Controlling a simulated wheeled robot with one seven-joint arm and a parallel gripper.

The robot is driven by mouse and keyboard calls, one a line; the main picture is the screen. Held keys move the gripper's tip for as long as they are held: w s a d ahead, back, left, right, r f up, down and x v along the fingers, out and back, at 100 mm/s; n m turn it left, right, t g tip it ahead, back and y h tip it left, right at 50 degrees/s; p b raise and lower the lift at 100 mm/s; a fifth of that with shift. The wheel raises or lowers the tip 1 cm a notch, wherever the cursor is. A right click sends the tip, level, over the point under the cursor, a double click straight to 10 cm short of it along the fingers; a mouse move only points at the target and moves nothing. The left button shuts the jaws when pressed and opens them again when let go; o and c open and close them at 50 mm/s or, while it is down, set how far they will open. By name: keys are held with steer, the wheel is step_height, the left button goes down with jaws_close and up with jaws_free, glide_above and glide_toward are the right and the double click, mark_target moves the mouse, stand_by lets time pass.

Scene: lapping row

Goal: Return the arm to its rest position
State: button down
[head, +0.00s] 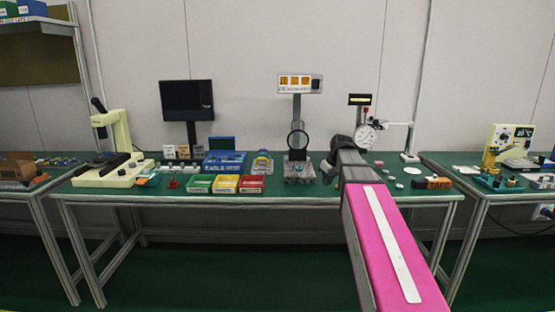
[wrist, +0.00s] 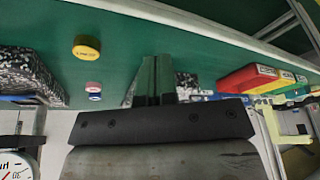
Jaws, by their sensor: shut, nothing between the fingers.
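My arm, with a pink link and a pale strip, reaches from the lower right of the head view over the green bench (head: 110,188). Its dark wrist end is above the bench, left of the dial gauge (head: 366,136); the fingers are hidden there. In the wrist view my gripper (wrist: 157,78) shows two fingers side by side, shut, with nothing between them. The green bench top (wrist: 120,35) shows beyond the fingertips. I cannot tell the exact height of the fingers above it.
Red, yellow and green bins (head: 225,184) stand at the bench front, left of my arm. A cream microscope (head: 118,135) stands at the left. A yellow round cap (wrist: 87,47) lies near the fingers.

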steer(key=s+f+m+g+h, duration=0.1)
steer(key=s+f+m, duration=0.2)
steer(key=s+f, duration=0.8)
steer(key=s+a+f+m+g+h, duration=0.1)
steer(key=s+f+m+g, duration=0.1)
steer(key=s+f, duration=0.8)
step_height(320, 180, down, 7)
steer(key=shift+s+r+m, duration=0.15)
steer(key=shift+s+m, duration=0.25)
steer(key=shift+m, duration=0.4)
